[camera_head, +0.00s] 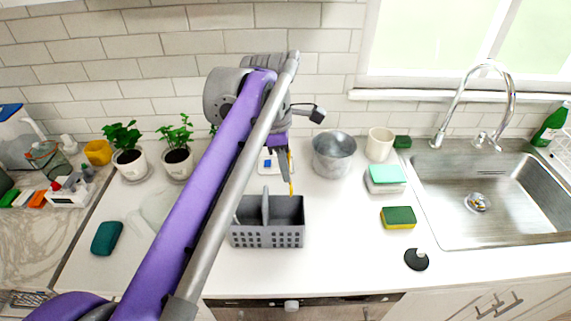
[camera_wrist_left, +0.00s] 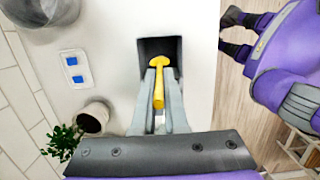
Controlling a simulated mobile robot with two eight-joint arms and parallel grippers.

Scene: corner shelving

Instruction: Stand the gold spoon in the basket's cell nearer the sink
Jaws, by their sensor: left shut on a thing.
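The gold spoon (camera_head: 291,180) is held by my left gripper (camera_head: 284,158), which is shut on it. In the head view it hangs about upright, its lower end at the back rim of the grey basket (camera_head: 268,238), right of the divider with the handle. In the left wrist view the spoon (camera_wrist_left: 158,85) points into the basket's dark cell (camera_wrist_left: 146,47) at the sink end. How deep it reaches is unclear. The gripper fingers hide much of the basket there. My right gripper (camera_wrist_left: 225,32) shows in the left wrist view, fingers apart and empty.
The sink (camera_head: 475,200) is at the right. A sponge (camera_head: 398,217) and a black disc (camera_head: 416,259) lie right. Counter between basket and sponge is clear.

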